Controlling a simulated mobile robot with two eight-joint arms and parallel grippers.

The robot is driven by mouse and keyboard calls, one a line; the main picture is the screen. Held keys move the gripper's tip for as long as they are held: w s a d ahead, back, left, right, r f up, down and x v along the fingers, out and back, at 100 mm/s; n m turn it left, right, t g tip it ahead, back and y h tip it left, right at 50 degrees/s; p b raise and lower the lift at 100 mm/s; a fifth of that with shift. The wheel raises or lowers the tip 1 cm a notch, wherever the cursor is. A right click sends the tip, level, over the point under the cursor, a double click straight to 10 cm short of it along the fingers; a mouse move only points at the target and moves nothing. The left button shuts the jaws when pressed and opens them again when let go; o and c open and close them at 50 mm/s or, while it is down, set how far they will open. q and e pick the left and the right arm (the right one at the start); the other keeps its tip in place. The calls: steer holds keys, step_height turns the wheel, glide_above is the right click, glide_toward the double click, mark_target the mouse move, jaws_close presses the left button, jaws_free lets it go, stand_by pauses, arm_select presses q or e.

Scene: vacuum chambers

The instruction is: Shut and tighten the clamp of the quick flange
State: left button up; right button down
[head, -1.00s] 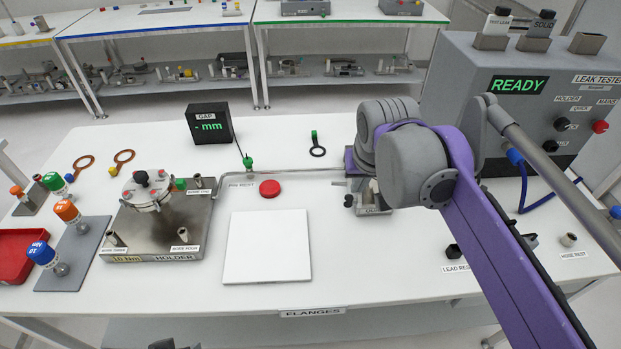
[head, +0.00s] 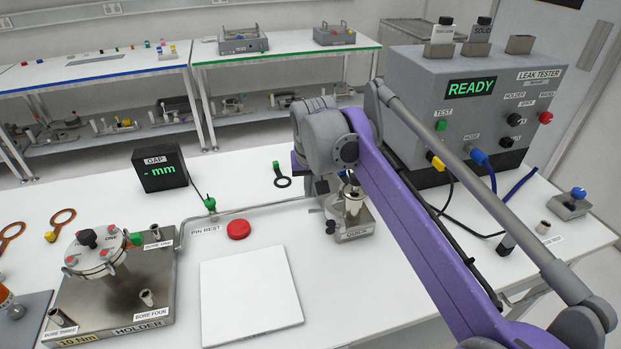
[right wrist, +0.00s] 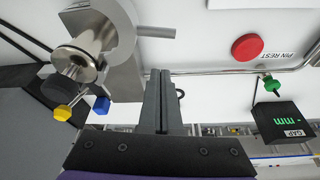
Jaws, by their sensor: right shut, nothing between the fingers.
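The quick flange (head: 352,205) is a small metal fitting on a stand labelled QUICK, right of centre. In the right wrist view the flange (right wrist: 84,42) is at upper left, with the grey clamp (right wrist: 122,45) beside it and a rod sticking out to the right. I cannot tell whether the clamp is fully closed. My right gripper (head: 325,188) is just left of the flange and partly hidden by its own wrist. In the right wrist view its fingers (right wrist: 160,80) are together and empty, apart from the flange. My left gripper is not in view.
A leak tester (head: 465,100) reading READY stands at right, with cables and hoses. A bent rod (head: 250,208) lies beside PIN REST, behind a red button (head: 238,229). A white plate (head: 250,297) lies in front. A holder (head: 120,300) with a flange is at left.

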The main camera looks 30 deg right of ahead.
mark_target(325, 213)
steer(key=s, duration=0.1)
steer(key=s+a, duration=0.1)
steer(key=s, duration=0.1)
steer(key=shift+s+a+f, duration=0.1)
steer(key=shift+a+f, duration=0.1)
